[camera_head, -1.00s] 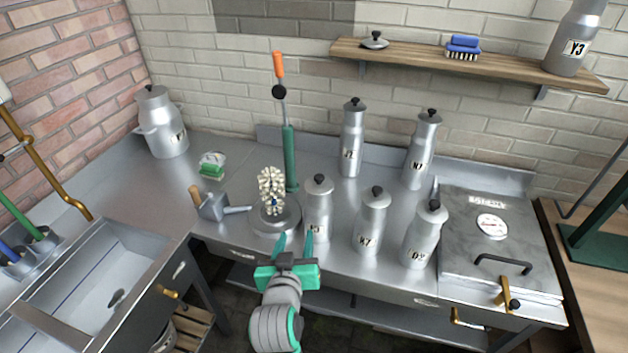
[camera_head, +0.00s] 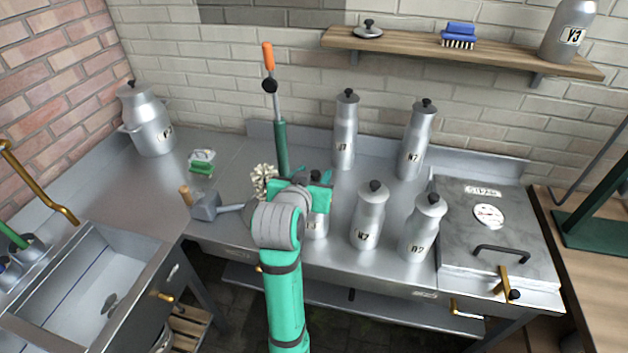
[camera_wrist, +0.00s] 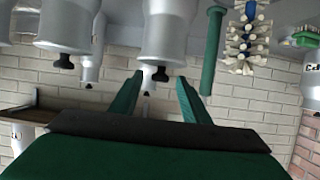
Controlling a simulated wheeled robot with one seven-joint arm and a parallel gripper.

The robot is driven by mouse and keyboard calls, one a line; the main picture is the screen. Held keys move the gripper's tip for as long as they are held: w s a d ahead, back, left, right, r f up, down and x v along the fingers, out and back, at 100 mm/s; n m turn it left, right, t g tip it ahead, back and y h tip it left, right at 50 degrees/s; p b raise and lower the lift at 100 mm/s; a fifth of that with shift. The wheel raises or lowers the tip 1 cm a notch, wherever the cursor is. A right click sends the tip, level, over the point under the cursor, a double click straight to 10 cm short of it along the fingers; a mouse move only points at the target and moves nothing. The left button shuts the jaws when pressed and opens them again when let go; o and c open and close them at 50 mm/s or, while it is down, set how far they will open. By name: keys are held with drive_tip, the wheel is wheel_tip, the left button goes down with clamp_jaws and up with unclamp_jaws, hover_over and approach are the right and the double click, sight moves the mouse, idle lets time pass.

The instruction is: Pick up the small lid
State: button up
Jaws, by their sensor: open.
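A loose small lid (camera_head: 368,29), a grey disc with a black knob, lies on the left part of the wooden wall shelf (camera_head: 420,52). It cannot be made out in the wrist view. My gripper (camera_head: 313,176) is over the front of the steel counter, well below and left of the shelf. It is open and empty, and its two green fingers stand apart in the wrist view (camera_wrist: 160,88), which is upside down. A metal bottle (camera_head: 316,222) with a black-knobbed top is just beyond the fingers, partly hidden by my arm in the head view.
Bottles (camera_head: 368,218) and (camera_head: 421,230) stand right of my gripper, taller ones (camera_head: 345,137) behind. A green-handled tool (camera_head: 281,150) and a bristly brush (camera_head: 263,181) are close left. A blue brush (camera_head: 459,34) and bottle (camera_head: 567,32) share the shelf.

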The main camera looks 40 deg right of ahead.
sight(316, 171)
drive_tip(key=shift+x, duration=2.95)
drive_tip(key=shift+c, duration=0.6)
clamp_jaws()
